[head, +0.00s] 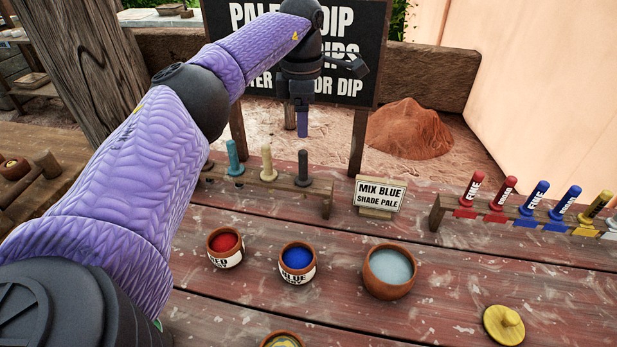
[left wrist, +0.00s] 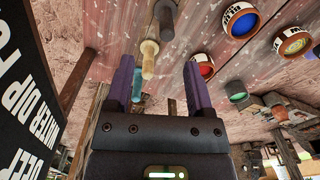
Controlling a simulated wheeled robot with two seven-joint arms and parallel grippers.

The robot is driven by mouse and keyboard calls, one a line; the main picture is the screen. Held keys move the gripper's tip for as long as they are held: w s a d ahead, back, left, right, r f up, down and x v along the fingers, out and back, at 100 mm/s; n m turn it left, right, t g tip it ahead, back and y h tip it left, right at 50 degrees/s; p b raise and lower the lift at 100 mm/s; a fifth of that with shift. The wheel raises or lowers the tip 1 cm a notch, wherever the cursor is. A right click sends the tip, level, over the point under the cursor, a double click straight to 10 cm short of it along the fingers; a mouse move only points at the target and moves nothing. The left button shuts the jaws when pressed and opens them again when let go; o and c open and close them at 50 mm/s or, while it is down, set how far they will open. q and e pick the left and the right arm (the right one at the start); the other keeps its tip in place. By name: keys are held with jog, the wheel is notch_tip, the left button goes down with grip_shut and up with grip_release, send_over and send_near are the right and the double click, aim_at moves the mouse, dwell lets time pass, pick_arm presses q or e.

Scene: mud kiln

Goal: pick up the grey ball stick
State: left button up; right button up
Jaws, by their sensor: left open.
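The grey ball stick (head: 303,168) stands upright in a low wooden rack (head: 321,197), at its right end. It also shows at the top of the left wrist view (left wrist: 165,16). A cream stick (head: 267,163) and a teal stick (head: 234,158) stand to its left. My left gripper (head: 302,134) points down and appears above the grey stick in the head view, apart from it. In the left wrist view the open jaws (left wrist: 160,84) are empty, with the grey stick beyond the fingertips. My right gripper is not in view.
A sign (head: 380,195) reading "MIX BLUE SHADE PALE" stands right of the rack. Pots of red (head: 225,247), blue (head: 297,262) and pale grey (head: 389,271) stand in front. A rack of labelled coloured sticks (head: 527,212) is at right. A black board (head: 350,50) rises behind my arm.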

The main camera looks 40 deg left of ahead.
aim_at(304, 179)
pick_arm(q)
notch_tip(304, 179, down, 2)
jog(key=shift+f, duration=0.1)
jog(key=f+b, duration=0.1)
jog(key=f, duration=0.1)
jog(key=f+b, duration=0.1)
jog(key=f, duration=0.2)
jog(key=f+b, duration=0.1)
jog(key=f, duration=0.2)
jog(key=shift+s+d+f+b, duration=0.2)
jog(key=shift+s+d+b, duration=0.05)
jog(key=shift+s+b, duration=0.15)
jog(key=shift+w+f, duration=0.1)
jog(key=shift+f, duration=0.1)
jog(key=shift+r, duration=0.1)
jog(key=shift+c, duration=0.8)
jog(key=c, duration=0.7)
grip_shut()
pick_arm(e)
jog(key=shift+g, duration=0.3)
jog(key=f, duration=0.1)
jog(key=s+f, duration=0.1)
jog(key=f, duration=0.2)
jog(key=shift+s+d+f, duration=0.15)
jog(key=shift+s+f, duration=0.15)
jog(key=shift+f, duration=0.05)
